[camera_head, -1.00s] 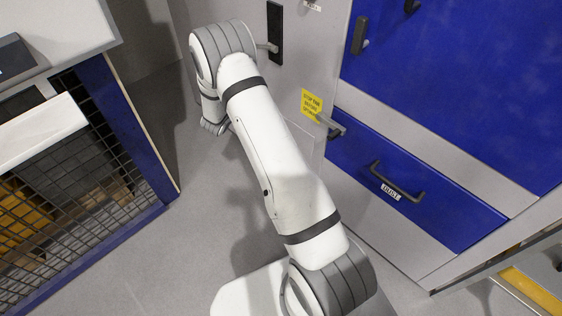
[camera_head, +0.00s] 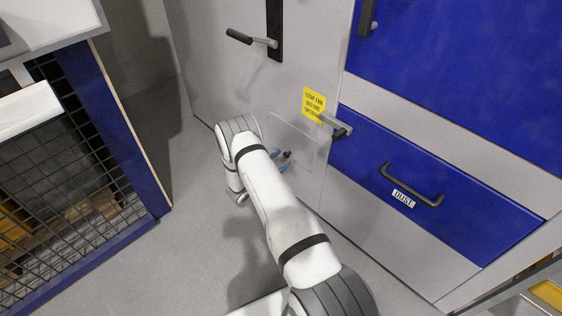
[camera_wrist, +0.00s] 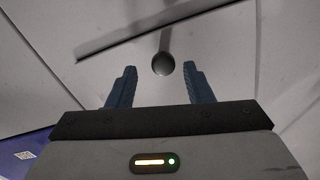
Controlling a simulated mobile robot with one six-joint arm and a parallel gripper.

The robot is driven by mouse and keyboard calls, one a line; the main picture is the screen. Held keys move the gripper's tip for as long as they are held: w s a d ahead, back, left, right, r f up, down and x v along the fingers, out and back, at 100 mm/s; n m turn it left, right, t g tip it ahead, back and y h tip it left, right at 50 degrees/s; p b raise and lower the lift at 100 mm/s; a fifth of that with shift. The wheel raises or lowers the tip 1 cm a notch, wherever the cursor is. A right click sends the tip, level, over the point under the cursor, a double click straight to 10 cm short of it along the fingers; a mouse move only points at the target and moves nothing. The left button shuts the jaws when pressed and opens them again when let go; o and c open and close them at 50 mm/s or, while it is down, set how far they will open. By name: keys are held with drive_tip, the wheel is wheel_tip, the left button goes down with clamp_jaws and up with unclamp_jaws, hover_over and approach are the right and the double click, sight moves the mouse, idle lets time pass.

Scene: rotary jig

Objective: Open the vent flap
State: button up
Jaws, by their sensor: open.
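The vent flap (camera_head: 300,135) is a pale grey panel low on the grey cabinet front, below a yellow sign. It looks closed, lying nearly flush. A small dark knob (camera_head: 288,154) shows in front of its lower part, and in the wrist view a round dark knob (camera_wrist: 163,64) on a stem sits between my fingertips. My gripper (camera_wrist: 160,70) is open with its blue fingers on either side of the knob, a gap showing on both sides. How deep the knob sits between them is unclear. In the head view my gripper (camera_head: 281,161) is partly hidden by my arm.
A yellow sign (camera_head: 314,103) and a grey latch (camera_head: 336,124) are just above the flap. A blue drawer labelled DUST (camera_head: 440,190) is to the right, a lever handle (camera_head: 255,39) above. A mesh cage (camera_head: 70,180) stands left; floor between is clear.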

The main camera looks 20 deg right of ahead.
drive_tip(key=shift+x, duration=0.95)
drive_tip(key=shift+c, duration=0.3)
drive_tip(key=shift+s+f, duration=0.1)
drive_tip(key=shift+s, duration=0.05)
clamp_jaws()
